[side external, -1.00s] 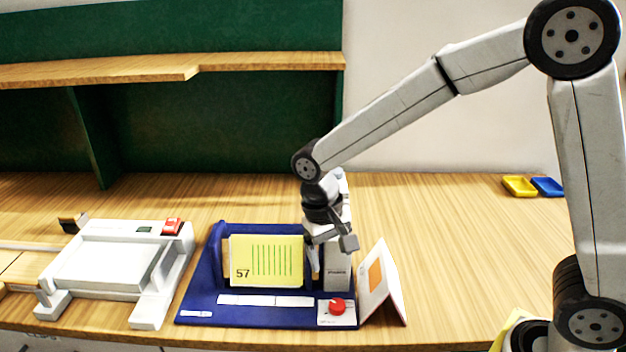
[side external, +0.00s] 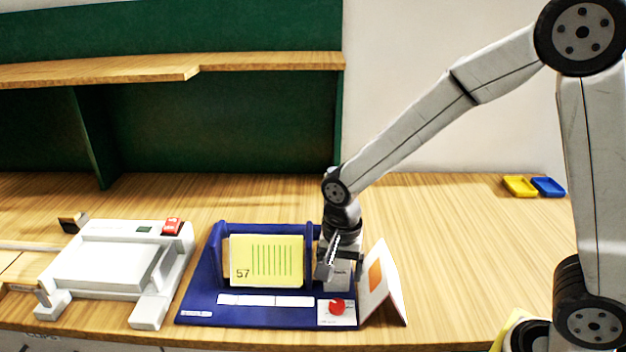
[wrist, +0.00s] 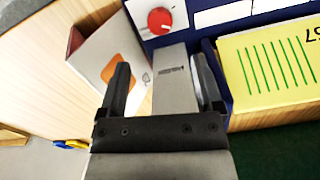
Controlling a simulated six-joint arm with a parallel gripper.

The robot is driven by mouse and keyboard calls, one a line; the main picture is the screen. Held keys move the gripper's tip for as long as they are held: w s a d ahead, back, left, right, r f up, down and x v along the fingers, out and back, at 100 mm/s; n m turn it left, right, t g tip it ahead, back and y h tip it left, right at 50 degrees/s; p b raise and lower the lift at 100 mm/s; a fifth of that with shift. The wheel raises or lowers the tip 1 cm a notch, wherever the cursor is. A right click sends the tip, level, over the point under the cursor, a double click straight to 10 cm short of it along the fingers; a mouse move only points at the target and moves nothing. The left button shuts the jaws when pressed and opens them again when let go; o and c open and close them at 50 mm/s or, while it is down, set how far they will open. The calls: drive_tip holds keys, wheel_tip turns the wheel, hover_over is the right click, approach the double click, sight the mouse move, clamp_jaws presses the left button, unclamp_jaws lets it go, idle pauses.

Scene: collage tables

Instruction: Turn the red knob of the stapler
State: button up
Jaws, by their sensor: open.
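The red knob (side external: 337,307) sits on a white plate at the front right of the blue stapler base (side external: 200,300). It also shows in the wrist view (wrist: 159,20), beyond my fingertips. A light grey upright block with small dark print (wrist: 174,80) stands behind the knob. My gripper (side external: 328,268) is open, low over the right part of the blue base, behind and above the knob. In the wrist view its two dark fingers (wrist: 163,66) appear on either side of the grey block. I cannot tell whether they touch it.
A yellow card marked 57 (side external: 266,262) stands left of the gripper. A folded white card with an orange square (side external: 378,280) stands close on the right. A white machine with a red switch (side external: 110,262) is at left. Yellow (side external: 519,186) and blue (side external: 548,187) trays lie far right.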

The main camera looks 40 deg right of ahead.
sight(337, 304)
drive_tip(key=shift+f, duration=0.6)
drive_tip(key=shift+f, duration=3.85)
clamp_jaws()
